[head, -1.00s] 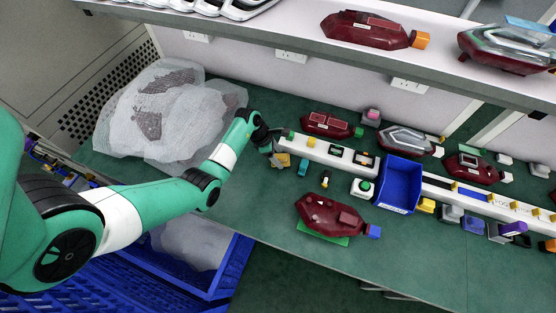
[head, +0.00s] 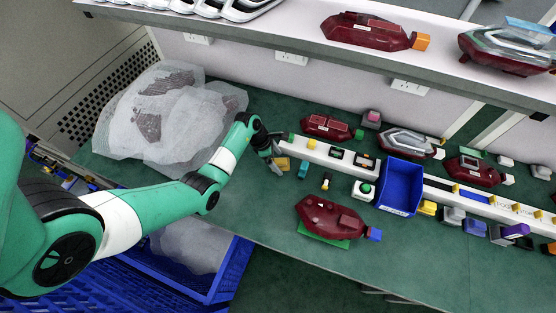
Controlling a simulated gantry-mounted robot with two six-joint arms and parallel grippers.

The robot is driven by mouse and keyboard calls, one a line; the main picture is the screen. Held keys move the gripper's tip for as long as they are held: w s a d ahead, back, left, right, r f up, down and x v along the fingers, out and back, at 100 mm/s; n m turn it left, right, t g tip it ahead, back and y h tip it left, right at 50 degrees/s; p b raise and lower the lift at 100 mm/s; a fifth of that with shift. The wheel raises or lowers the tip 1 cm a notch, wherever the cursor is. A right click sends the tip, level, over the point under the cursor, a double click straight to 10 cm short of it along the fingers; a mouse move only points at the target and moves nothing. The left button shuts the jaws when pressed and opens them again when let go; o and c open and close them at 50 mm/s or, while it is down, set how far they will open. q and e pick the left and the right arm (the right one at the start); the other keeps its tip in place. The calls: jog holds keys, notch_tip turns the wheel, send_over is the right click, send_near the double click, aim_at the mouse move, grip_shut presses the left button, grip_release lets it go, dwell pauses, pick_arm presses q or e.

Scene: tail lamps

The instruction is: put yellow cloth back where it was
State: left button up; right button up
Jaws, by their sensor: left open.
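A small yellow piece (head: 284,163), probably the yellow cloth, lies on the green table just beyond the left end of the long white rail. It is too small to tell its weave or folds. My left gripper (head: 277,164) is open just left of it, fingers pointing down toward the table. The fingers partly hide its left side. I cannot tell whether a finger touches it. My right gripper is not in view.
A white rail (head: 325,155) with small parts runs right to a blue bin (head: 400,186). Dark red lamps (head: 331,217) stand around. Wrapped lamps (head: 165,115) lie at left.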

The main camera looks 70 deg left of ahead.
pick_arm(q)
jog(key=p+v, duration=0.4)
jog(key=v, duration=0.7)
jog(key=shift+r+p, duration=0.25)
jog(key=shift+p, duration=0.15)
jog(key=shift+s, duration=0.1)
